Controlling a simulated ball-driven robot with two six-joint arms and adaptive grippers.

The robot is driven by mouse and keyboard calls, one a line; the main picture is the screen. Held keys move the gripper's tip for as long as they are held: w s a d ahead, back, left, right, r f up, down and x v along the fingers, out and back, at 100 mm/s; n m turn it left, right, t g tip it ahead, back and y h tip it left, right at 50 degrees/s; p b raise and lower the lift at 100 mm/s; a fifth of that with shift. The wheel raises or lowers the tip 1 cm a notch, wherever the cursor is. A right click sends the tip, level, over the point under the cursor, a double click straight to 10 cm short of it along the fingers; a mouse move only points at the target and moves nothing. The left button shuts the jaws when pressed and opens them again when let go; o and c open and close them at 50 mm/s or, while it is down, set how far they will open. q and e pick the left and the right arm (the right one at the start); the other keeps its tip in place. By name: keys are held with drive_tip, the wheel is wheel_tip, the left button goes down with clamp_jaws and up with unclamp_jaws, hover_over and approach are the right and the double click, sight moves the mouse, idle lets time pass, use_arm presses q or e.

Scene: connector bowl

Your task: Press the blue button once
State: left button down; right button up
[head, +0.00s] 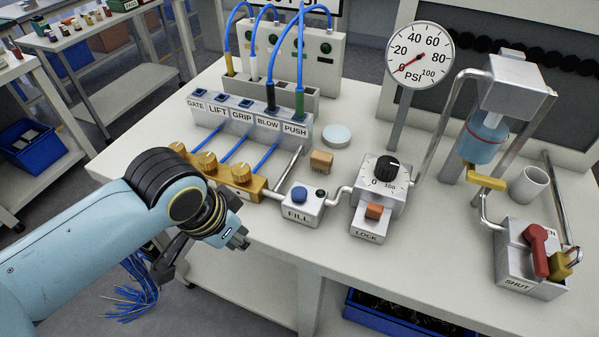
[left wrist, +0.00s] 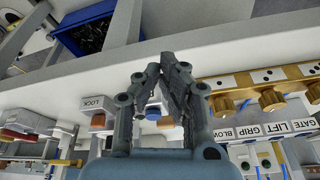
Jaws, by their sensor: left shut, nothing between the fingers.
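The blue button (head: 299,194) sits on top of a small grey box labelled FILL (head: 303,210), beside a small dark green button. My left gripper (head: 240,239) is to the lower left of this box, near the front edge of the table, apart from the button. In the left wrist view its fingers (left wrist: 169,62) are closed together with nothing between them. The blue button (left wrist: 153,113) shows there partly, behind the fingers. My right gripper is in neither view.
A brass block with several knobs (head: 207,161) stands left of the FILL box. The LOCK box (head: 368,226) with its dial stands to the right. Blue hoses and labelled sockets (head: 247,123) are behind. The red-handled SHUT box (head: 527,266) is far right.

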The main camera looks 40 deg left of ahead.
use_arm(q)
drive_tip(key=w+d+r+t+h+p, duration=0.1)
drive_tip(key=w+d+r+h+p, duration=0.2)
drive_tip(key=r, duration=0.6)
wheel_tip(320, 180, up, 2)
drive_tip(key=n+t+h, duration=0.2)
drive_tip(key=n+t, duration=0.1)
hover_over(298, 189)
drive_tip(key=shift+r+p, duration=0.1)
drive_tip(key=shift+p, duration=0.3)
drive_tip(key=shift+a, duration=0.1)
wheel_tip(298, 189, down, 9)
drive_tip(key=b, duration=0.6)
drive_tip(key=shift+r+b, duration=0.1)
drive_tip(key=shift+b, duration=0.2)
